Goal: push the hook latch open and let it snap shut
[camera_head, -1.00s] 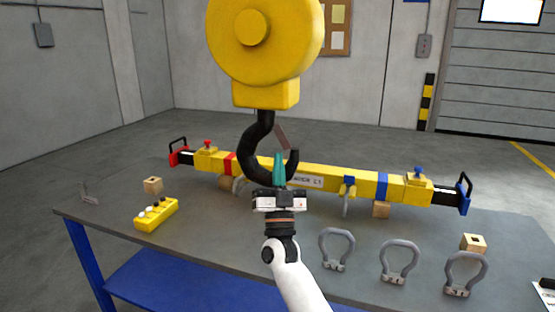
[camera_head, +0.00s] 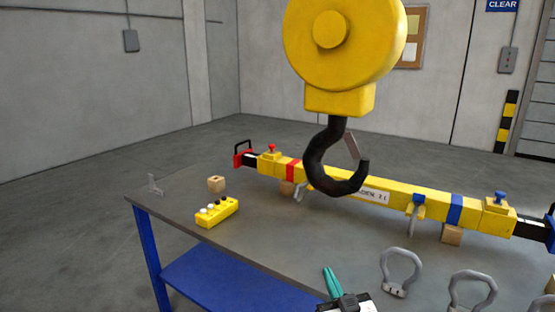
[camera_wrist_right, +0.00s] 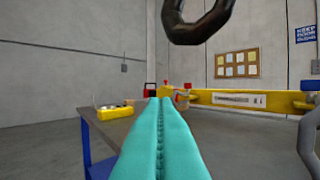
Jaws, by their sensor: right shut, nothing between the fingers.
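A black hook (camera_head: 322,165) hangs from a yellow pulley block (camera_head: 345,45) above the table. Its latch (camera_head: 352,146), a thin grey-brown plate, spans the hook's mouth from the shank side towards the tip. My right gripper (camera_head: 331,279) has teal fingers, shut and empty, low at the bottom of the head view, below and apart from the hook. In the right wrist view the shut fingers (camera_wrist_right: 162,130) point forward and the bottom of the hook (camera_wrist_right: 198,22) shows above them; the latch is out of that view. My left gripper is not in view.
A yellow spreader beam (camera_head: 398,193) lies on wooden blocks across the table (camera_head: 250,240), behind the hook. Grey shackles (camera_head: 400,268) stand at the front right. A yellow button box (camera_head: 217,212) and a wooden block (camera_head: 216,184) sit at left. The table's middle left is clear.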

